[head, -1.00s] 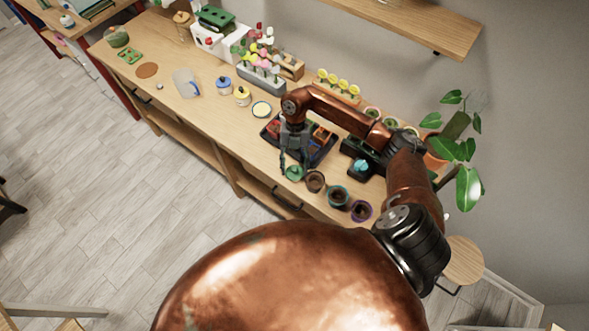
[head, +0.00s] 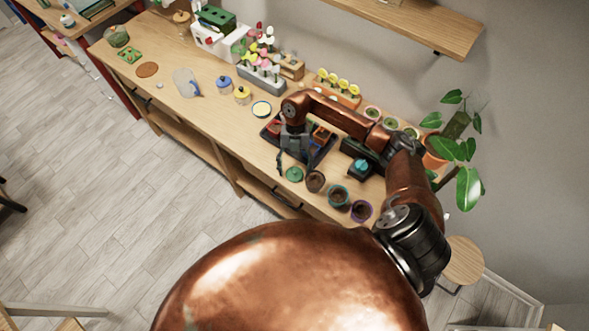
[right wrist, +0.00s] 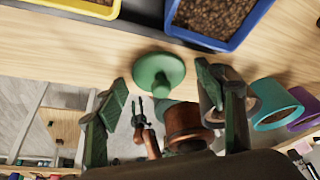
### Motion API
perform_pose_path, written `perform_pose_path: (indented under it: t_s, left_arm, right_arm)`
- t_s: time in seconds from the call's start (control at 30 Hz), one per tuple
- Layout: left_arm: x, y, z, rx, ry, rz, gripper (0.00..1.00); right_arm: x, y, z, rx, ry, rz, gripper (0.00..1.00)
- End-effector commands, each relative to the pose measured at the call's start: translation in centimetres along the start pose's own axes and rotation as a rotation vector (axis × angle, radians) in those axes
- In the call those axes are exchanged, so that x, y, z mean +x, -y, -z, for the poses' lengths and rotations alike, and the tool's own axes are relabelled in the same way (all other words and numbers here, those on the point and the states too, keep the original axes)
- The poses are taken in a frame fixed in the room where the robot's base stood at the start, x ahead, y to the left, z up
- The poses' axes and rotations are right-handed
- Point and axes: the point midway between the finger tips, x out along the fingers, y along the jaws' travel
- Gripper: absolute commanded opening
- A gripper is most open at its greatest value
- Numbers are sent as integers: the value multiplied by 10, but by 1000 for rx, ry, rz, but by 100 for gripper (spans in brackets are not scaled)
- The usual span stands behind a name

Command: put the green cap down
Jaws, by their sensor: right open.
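The green cap (head: 294,174) lies on the wooden bench near its front edge, left of a row of small pots. In the right wrist view the green cap (right wrist: 160,72) shows as a round disc with a knob, on bare wood. My right gripper (head: 293,163) is open just above the cap. In the right wrist view its two fingers (right wrist: 160,84) stand apart on either side of the cap, with no visible grip on it.
A brown pot (head: 315,181), a teal-rimmed pot (head: 338,196) and a purple-rimmed pot (head: 361,210) stand right of the cap. A dark tray (head: 323,150) with coloured soil boxes lies behind it. Bare bench lies to the left of the cap.

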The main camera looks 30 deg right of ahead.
Motion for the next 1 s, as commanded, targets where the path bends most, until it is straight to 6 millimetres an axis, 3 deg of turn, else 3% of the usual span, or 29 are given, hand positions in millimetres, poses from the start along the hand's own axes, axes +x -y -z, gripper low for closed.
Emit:
perform_pose_path:
  t_s: [0.17,0.63,0.8,1.0]
  left_arm:
    - [1,0,0,0,0,0,40]
    - [12,-1,-2,-1,2,0,40]
    - [13,-1,-3,-1,2,0,40]
    - [13,-1,-3,-1,2,0,40]
  right_arm:
    - [-15,0,0,0,2,-1,64]
    - [-105,0,0,1,3,0,64]
    - [-119,0,1,0,1,0,64]
    - [-122,0,1,0,-1,0,64]
